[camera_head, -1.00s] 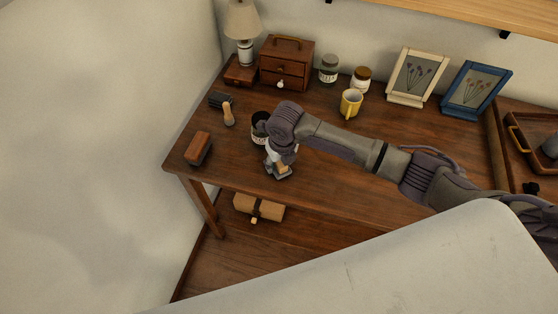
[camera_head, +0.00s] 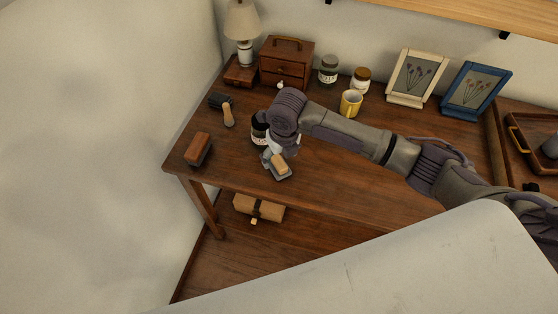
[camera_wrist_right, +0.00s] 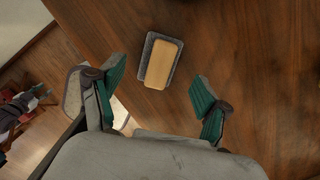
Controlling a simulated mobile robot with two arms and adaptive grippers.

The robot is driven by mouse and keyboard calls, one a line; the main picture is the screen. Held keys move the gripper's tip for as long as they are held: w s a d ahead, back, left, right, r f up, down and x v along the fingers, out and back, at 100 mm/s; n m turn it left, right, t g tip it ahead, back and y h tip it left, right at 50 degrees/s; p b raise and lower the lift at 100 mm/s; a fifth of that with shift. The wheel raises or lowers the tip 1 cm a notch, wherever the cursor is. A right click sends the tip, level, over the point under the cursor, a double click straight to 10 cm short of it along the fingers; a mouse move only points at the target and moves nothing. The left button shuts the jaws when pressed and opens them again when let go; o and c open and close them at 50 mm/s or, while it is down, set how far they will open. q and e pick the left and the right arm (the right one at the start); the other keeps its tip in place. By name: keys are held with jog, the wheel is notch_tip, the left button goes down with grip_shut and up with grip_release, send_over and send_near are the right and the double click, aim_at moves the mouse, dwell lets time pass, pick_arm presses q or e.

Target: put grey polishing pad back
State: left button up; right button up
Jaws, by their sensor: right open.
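The grey polishing pad (camera_head: 284,174) lies on the wooden desk near its front edge, with a light wooden block on its top. In the right wrist view the pad (camera_wrist_right: 149,48) shows as a grey rim around the tan block, lying flat. My right gripper (camera_head: 276,151) is just behind the pad in the head view. In the wrist view my right gripper (camera_wrist_right: 158,98) is open and empty, its green-padded fingers apart, with the pad beyond the fingertips. My left gripper is not in view.
On the desk (camera_head: 340,180) stand a dark jar (camera_head: 259,130) beside my gripper, a yellow mug (camera_head: 350,103), a brush (camera_head: 228,114) and a reddish-brown block (camera_head: 198,149). A wooden tray (camera_head: 527,142) is at the right. The front middle of the desk is clear.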

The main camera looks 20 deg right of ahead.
aim_at(282, 166)
notch_tip(282, 166, up, 8)
jog(key=s, duration=0.1)
jog(key=shift+f, duration=0.25)
jog(key=shift+d, duration=0.1)
